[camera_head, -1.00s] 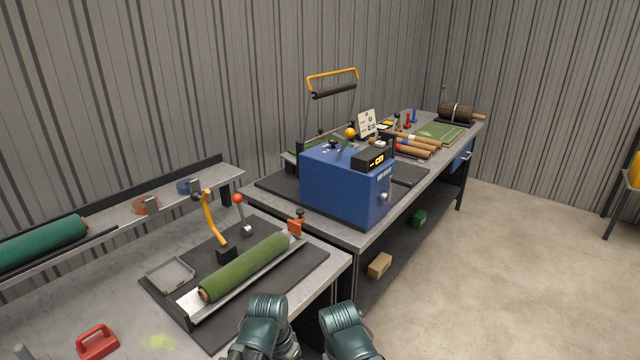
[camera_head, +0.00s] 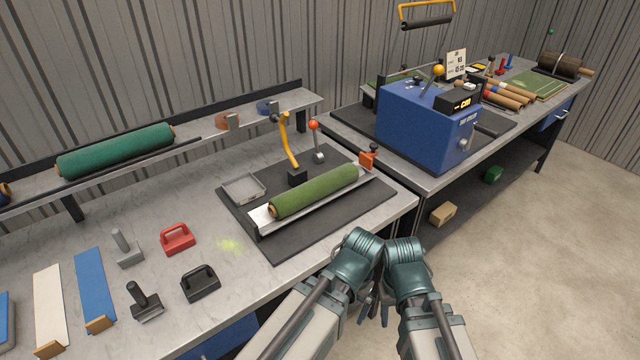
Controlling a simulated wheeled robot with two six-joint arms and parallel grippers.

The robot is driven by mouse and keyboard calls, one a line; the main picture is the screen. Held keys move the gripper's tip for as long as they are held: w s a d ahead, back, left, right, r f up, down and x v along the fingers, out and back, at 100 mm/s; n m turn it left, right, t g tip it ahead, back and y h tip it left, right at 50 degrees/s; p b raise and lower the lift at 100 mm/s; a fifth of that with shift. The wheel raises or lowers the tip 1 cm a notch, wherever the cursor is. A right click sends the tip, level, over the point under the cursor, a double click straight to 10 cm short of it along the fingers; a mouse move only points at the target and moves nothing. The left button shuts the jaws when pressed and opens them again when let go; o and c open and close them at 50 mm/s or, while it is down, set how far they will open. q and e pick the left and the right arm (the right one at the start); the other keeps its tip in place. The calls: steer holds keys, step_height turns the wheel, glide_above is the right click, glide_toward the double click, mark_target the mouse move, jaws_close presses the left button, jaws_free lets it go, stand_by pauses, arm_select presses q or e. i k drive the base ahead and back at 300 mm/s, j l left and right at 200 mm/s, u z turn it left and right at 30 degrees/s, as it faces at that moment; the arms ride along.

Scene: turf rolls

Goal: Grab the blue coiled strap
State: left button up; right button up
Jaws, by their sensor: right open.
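The blue coiled strap (camera_head: 267,107) sits on the raised back shelf, near its right end. It is small in the view and partly hidden by a grey bracket. A brown-orange coil (camera_head: 221,121) sits to its left on the same shelf. My two arms reach in from the bottom centre, far in front of the shelf. My right gripper (camera_head: 375,308) hangs low in front of the bench, open and apart from the strap. My left gripper is mostly hidden by the arms, so its jaws cannot be made out.
A yellow-handled lever (camera_head: 287,140) and a red-knobbed lever (camera_head: 317,142) stand in front of the shelf. A green turf roll (camera_head: 315,190) lies in a metal trough. A blue machine (camera_head: 420,125) stands to the right. Red (camera_head: 177,238) and black (camera_head: 200,283) handled tools lie at the front left.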

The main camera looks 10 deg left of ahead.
mark_target(265, 107)
steer(key=l+u, duration=1.15)
steer(key=j, duration=0.1)
